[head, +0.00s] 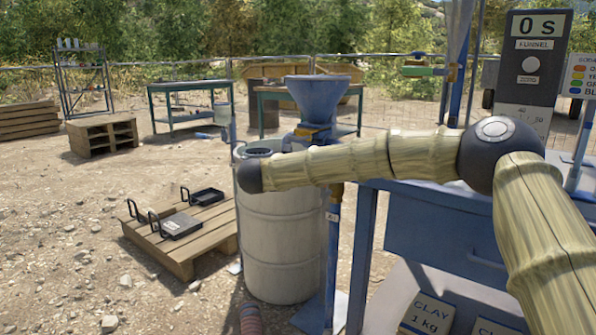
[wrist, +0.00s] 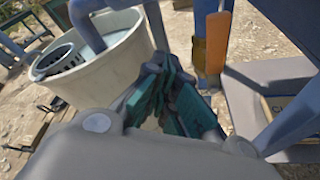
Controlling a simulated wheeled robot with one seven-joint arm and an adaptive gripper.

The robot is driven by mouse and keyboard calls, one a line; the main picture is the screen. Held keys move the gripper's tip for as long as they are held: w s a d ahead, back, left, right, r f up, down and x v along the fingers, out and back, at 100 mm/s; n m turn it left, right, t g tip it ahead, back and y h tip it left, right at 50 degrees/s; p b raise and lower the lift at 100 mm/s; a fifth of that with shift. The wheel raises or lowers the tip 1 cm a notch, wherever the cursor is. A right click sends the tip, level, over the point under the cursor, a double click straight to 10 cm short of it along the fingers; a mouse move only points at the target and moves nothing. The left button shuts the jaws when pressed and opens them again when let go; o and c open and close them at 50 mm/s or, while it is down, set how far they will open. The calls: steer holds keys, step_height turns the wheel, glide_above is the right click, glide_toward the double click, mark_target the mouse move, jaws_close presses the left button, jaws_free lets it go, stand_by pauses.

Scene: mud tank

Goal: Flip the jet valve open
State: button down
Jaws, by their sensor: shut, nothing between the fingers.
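In the wrist view an orange lever (wrist: 217,42) stands lengthwise along a blue pipe, beside a brass-coloured fitting (wrist: 199,52); I take this to be the jet valve. In the head view a brass-coloured part of it (head: 336,194) shows on the blue upright pipe just below my arm; the lever cannot be made out there. My gripper (wrist: 172,92), with teal finger pads, is shut and empty. It is left of and below the lever in the wrist view, apart from it in the picture. In the head view my arm hides the gripper.
A pale drum (head: 283,235) stands left of the pipe; its rim (wrist: 110,42) is close to my gripper. A blue funnel (head: 316,97) is above. A blue bench (head: 430,235) with clay bags (head: 428,313) is at right. A pallet (head: 178,240) with trays lies at left.

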steer(key=s+a+p, duration=0.2)
steer(key=s, duration=0.5)
steer(key=shift+f, duration=0.1)
